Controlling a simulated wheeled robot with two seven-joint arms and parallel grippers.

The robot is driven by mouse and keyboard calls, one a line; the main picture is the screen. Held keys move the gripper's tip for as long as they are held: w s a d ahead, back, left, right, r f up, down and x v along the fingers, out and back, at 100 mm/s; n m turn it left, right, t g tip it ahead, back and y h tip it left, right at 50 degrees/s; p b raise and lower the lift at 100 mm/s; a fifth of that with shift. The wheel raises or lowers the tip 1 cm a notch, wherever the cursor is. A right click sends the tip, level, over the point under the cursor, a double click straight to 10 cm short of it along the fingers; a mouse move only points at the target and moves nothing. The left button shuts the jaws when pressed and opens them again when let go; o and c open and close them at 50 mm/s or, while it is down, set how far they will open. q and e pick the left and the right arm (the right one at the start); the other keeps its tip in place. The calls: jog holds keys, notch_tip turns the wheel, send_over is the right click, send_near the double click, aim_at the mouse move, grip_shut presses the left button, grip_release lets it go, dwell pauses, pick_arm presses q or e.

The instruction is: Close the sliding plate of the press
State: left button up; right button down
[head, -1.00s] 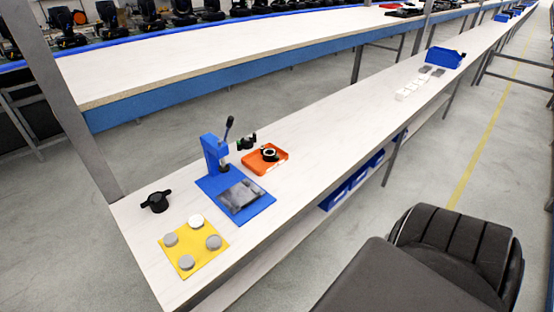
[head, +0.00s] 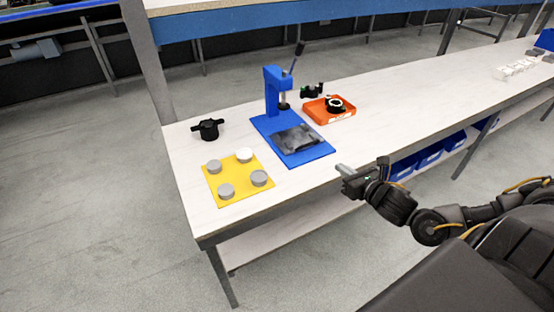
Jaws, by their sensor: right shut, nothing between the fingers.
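The blue press (head: 272,92) stands upright on a blue base plate (head: 318,152) on the white workbench. Its dark lever (head: 297,53) points up and to the right. The dark grey sliding plate (head: 297,138) lies on the base, out in front of the press column and towards the bench's front edge. My right gripper (head: 343,169) is shut and empty, by the front edge of the bench, to the right of and nearer than the base plate. It is apart from the sliding plate. My left gripper is not in view.
A yellow mat (head: 238,180) with several grey discs lies left of the press. A black knobbed part (head: 208,129) stands behind it. An orange tray (head: 345,114) holds a black ring, with a small black-green part (head: 312,91) nearby. Blue bins (head: 430,155) sit under the bench.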

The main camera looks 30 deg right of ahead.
send_near(310, 144)
jog(key=shift+n, duration=0.3)
jog(key=x, duration=0.5)
jog(key=shift+w+d+f, duration=0.1)
jog(key=shift+w, duration=0.05)
jog(key=shift+w+f+p, duration=0.25)
jog(key=shift+w+p, duration=0.05)
jog(key=shift+w, duration=0.4)
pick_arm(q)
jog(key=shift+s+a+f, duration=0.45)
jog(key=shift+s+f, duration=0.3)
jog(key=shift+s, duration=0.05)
